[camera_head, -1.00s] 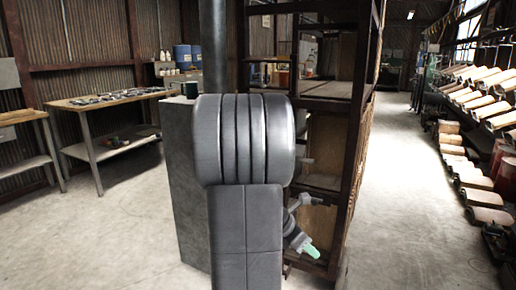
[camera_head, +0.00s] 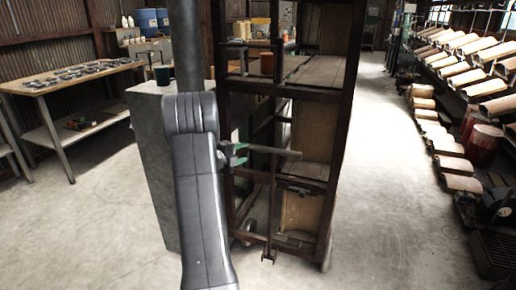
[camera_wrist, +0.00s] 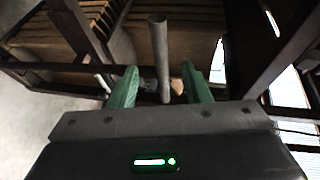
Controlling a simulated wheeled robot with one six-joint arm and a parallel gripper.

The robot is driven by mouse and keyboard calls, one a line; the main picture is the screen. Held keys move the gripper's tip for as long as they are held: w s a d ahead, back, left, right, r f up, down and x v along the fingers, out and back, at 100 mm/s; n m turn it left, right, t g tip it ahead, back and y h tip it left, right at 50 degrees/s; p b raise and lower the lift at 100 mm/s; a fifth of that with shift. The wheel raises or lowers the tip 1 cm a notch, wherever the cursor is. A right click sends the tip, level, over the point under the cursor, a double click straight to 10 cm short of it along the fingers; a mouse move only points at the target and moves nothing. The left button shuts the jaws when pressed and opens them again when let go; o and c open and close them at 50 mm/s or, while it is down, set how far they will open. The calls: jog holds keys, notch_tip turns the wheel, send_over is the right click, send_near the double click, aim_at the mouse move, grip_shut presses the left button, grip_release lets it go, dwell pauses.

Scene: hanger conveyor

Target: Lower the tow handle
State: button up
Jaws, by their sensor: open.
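My gripper (camera_head: 238,154) is at the left part of the bar in the head view. In the wrist view my gripper (camera_wrist: 158,74) is open, with one finger on each side of the bar. I cannot tell whether either finger touches it.
A grey cabinet (camera_head: 150,170) stands left of the cart. A wooden workbench (camera_head: 75,77) is further left. Tiles on racks (camera_head: 480,90) line the right. The floor (camera_head: 385,210) right of the cart is clear.

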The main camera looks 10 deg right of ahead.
aim_at(257, 149)
jog(key=x, duration=1)
jog(key=shift+s+b, duration=0.1)
jog(key=shift+b, duration=0.25)
jog(key=shift+c, duration=0.2)
grip_shut()
